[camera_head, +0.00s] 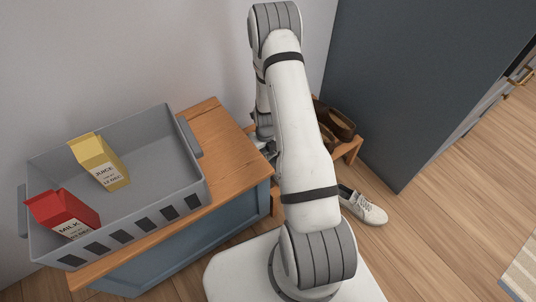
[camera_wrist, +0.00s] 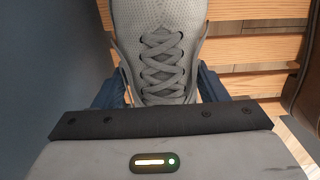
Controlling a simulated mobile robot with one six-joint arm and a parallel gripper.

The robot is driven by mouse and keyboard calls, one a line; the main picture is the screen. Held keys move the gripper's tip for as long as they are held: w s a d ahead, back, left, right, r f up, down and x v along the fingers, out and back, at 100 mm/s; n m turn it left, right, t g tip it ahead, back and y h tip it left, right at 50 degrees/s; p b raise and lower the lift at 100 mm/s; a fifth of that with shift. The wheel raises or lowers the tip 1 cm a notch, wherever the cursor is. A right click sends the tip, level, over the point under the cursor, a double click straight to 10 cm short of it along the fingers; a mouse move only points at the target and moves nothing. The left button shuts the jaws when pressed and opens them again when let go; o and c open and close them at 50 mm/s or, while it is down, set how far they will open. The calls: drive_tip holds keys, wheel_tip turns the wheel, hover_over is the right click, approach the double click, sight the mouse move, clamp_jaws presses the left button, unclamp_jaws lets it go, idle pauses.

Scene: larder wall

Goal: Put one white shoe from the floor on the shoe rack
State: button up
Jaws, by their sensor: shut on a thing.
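My gripper (camera_wrist: 160,88) is shut on a white shoe (camera_wrist: 160,45), with a dark blue finger on each side of it. The shoe looks grey in the wrist view; its laces face the camera and its far end is cut off by the frame. Wooden slats of the shoe rack (camera_wrist: 262,50) show behind it; I cannot tell whether the shoe touches them. In the head view my arm hides the held shoe and most of the gripper. The rack (camera_head: 352,150) stands beyond the arm with brown shoes (camera_head: 335,122) on it. Another white shoe (camera_head: 364,207) lies on the floor in front.
A blue cabinet with a wooden top (camera_head: 232,150) stands left of the rack. On it sits a grey crate (camera_head: 165,125) with a yellow juice carton (camera_head: 100,162) and a red milk carton (camera_head: 64,212). A tall dark grey unit (camera_head: 410,80) bounds the right.

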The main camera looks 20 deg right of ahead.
drive_tip(key=shift+f, duration=0.55)
drive_tip(key=shift+r, duration=0.1)
drive_tip(key=o, duration=1.2)
wheel_tip(320, 180, up, 12)
drive_tip(key=p, duration=0.4)
